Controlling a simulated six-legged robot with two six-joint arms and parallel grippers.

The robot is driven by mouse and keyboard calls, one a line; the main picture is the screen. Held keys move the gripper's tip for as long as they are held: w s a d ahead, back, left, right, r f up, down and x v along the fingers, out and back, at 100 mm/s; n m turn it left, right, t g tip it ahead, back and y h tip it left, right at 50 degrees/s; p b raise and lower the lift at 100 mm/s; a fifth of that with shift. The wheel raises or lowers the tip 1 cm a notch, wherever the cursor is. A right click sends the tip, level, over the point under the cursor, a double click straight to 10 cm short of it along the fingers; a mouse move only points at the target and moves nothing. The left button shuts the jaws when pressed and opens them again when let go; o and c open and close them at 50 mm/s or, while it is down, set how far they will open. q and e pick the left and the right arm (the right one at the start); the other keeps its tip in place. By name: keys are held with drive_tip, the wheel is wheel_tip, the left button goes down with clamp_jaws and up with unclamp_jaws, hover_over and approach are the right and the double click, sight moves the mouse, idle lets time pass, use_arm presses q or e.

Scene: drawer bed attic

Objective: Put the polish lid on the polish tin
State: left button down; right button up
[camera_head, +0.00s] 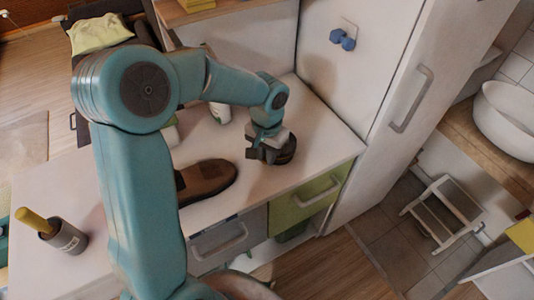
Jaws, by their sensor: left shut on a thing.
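My left gripper (267,143) reaches down over the right part of the white worktop. It is shut on a dark round piece, the polish lid (287,152), which shows at and beside the fingers just above the worktop. The polish tin cannot be told apart from the lid here; it may be hidden under the lid and the gripper. Whether the lid touches anything below cannot be told. My right gripper is not in view.
A brown shoe (207,180) lies left of the gripper on the worktop (318,138). A grey cup with a yellow handle (64,236) stands at the far left. My left arm hides the worktop's middle. A tall white cabinet (353,80) rises behind at the right.

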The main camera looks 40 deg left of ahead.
use_arm(q)
drive_tip(key=shift+f+b, duration=0.7)
drive_tip(key=shift+f, duration=0.05)
idle(1.0)
drive_tip(key=c, duration=1)
unclamp_jaws()
wheel_tip(320, 180, up, 16)
drive_tip(key=shift+r+p, duration=0.25)
drive_tip(key=shift+p, duration=0.15)
